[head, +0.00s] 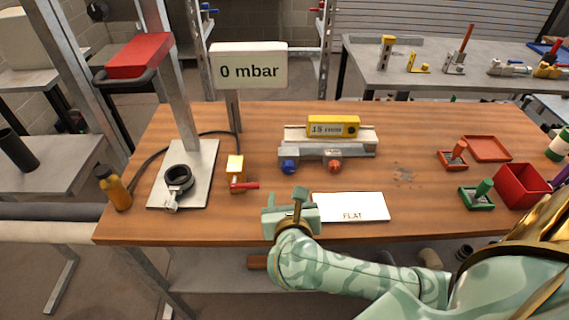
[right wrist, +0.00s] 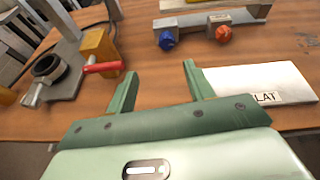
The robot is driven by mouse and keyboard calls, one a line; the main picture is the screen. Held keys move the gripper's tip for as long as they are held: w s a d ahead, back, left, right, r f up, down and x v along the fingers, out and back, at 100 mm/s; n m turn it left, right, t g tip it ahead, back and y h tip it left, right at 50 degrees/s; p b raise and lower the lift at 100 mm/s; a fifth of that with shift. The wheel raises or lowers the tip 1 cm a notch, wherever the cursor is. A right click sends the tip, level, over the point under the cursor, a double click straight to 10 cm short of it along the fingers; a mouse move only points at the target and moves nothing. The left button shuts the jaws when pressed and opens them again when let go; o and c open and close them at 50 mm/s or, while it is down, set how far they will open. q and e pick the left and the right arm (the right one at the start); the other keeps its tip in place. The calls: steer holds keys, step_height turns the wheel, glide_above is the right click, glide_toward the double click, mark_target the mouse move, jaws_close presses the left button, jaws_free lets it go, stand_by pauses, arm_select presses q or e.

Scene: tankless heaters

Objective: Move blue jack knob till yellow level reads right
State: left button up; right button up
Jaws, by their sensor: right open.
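The blue jack knob (head: 289,167) sits at the front left of a grey metal rail fixture on the wooden table; it also shows near the top of the right wrist view (right wrist: 167,40). An orange-red knob (head: 335,166) is to its right. The yellow level (head: 333,126) lies on top of the fixture, and its face reads "15 mm". My right gripper (head: 291,212) is open and empty in front of the fixture, left of the white card; its fingers (right wrist: 158,88) point toward the knobs and are apart from them. My left gripper is not in view.
A white card reading "FLAT" (head: 352,208) lies at the front edge. A yellow valve with red handle (head: 236,173) and a plate with a black ring (head: 178,180) stand left. Stamps and a red box (head: 521,187) are right. A sign reads "0 mbar" (head: 249,71).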

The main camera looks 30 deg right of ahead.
mark_target(289, 169)
steer(key=shift+s+d+f, duration=0.15)
steer(key=shift+s+d, duration=0.05)
steer(key=shift+s+d+f, duration=0.1)
steer(key=shift+d+f, duration=0.05)
steer(key=shift+d, duration=0.05)
steer(key=shift+b+x, duration=0.4)
steer(key=shift+x, duration=0.65)
steer(key=b+x, duration=0.2)
steer(key=x, duration=0.4)
steer(key=b+x, duration=0.1)
steer(key=x, duration=0.6)
steer(key=shift+s+d+f+b, duration=0.2)
steer(key=shift+b, duration=0.15)
steer(key=shift+w+d+f, duration=0.1)
steer(key=shift+w+d, duration=0.15)
steer(key=shift+w, duration=0.2)
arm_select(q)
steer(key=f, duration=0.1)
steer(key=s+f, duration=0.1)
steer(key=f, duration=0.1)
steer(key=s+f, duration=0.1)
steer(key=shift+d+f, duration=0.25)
arm_select(e)
steer(key=c, duration=1)
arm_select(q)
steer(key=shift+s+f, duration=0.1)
arm_select(e)
steer(key=shift+f+g, duration=0.1)
steer(key=shift+g, duration=0.2)
